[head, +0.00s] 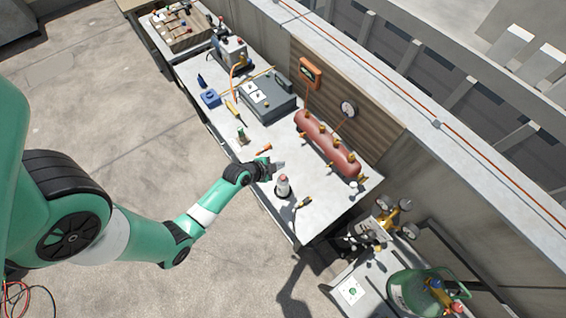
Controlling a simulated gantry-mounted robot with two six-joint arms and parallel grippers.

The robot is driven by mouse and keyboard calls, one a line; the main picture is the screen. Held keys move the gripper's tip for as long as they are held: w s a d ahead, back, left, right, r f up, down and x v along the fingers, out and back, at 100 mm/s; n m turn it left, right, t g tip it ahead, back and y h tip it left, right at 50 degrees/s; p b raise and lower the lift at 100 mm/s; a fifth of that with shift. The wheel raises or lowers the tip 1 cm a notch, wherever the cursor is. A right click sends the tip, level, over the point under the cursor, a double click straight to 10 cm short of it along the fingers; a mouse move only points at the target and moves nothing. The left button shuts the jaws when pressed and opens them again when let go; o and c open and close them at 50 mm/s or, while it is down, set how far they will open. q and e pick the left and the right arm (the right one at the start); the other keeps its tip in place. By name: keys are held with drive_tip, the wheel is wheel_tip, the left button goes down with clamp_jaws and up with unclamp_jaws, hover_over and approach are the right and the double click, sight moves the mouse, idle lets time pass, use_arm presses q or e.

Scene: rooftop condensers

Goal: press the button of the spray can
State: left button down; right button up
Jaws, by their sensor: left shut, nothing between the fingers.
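The spray can (283,187) stands upright on the light workbench top (225,118), near the bench's front right end. It is pale with a reddish top and has a dark ring around its foot. The button itself is too small to make out. My left arm reaches in from the left, and my left gripper (278,165) is shut and empty. It is just above and left of the can's top in the picture; I cannot tell the gap between them. My right gripper is not in view.
A red cylindrical manifold (328,143) with brass fittings lies behind the can. A yellow-tipped tool (303,202) lies right of it. A grey case (266,97) and a blue box (210,98) sit farther left.

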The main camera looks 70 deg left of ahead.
sight(283, 178)
use_arm(q)
drive_tip(key=shift+f, duration=0.1)
wheel_tip(283, 178, down, 9)
drive_tip(key=b, duration=0.8)
drive_tip(key=shift+r, duration=0.2)
idle(1.4)
drive_tip(key=shift+f+b, duration=0.45)
drive_tip(key=shift+b, duration=0.05)
drive_tip(key=shift+f+b, duration=0.45)
idle(0.6)
drive_tip(key=shift+r+p, duration=0.85)
drive_tip(key=shift+r, duration=0.1)
drive_tip(key=shift+r, duration=0.1)
